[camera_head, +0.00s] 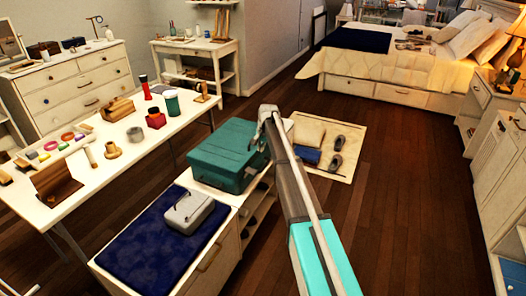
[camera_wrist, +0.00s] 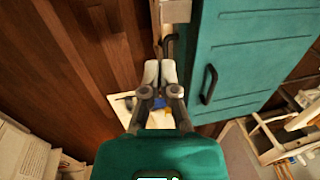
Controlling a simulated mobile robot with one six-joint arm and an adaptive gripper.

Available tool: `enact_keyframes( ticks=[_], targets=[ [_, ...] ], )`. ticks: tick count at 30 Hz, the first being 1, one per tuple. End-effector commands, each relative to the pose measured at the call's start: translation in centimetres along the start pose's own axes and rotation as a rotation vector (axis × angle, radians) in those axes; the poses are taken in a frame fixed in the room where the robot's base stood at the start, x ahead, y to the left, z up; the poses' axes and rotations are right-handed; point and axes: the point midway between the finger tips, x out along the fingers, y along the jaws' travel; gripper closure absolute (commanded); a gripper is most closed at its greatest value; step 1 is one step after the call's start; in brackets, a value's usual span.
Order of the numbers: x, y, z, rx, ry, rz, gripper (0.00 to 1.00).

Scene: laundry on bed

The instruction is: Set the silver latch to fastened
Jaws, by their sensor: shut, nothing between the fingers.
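My gripper (camera_head: 268,113) is at the right side of the teal case (camera_head: 222,152), at the end of my arm. In the wrist view the gripper (camera_wrist: 159,72) has its pale fingertips together with nothing between them. The teal case (camera_wrist: 255,50) fills the upper right there, with a dark handle (camera_wrist: 208,85) on its face. A small dark curved piece (camera_wrist: 169,42) shows just beyond the fingertips, by the case's edge. I cannot make out a silver latch for certain in either view, nor whether it is fastened. My arm hides part of the case's right side.
The case stands on a white bench (camera_head: 222,262) with a dark blue cushion (camera_head: 150,250) and a small grey box (camera_head: 188,211). A cluttered white table (camera_head: 90,200) is at left. A mat (camera_head: 338,135) with shoes lies beyond. Wooden floor (camera_head: 410,190) at right is clear.

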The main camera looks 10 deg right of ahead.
Motion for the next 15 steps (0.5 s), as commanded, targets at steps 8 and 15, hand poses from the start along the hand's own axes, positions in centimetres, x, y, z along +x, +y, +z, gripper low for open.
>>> enact_keyframes(
  ticks=[8, 15],
  targets=[
    [2.4, 0.1, 0.0, 0.0, 0.0, 0.0, 1.0],
    [4.3, 0.1, 0.0, 0.0, 0.0, 0.0, 1.0]
  ],
)
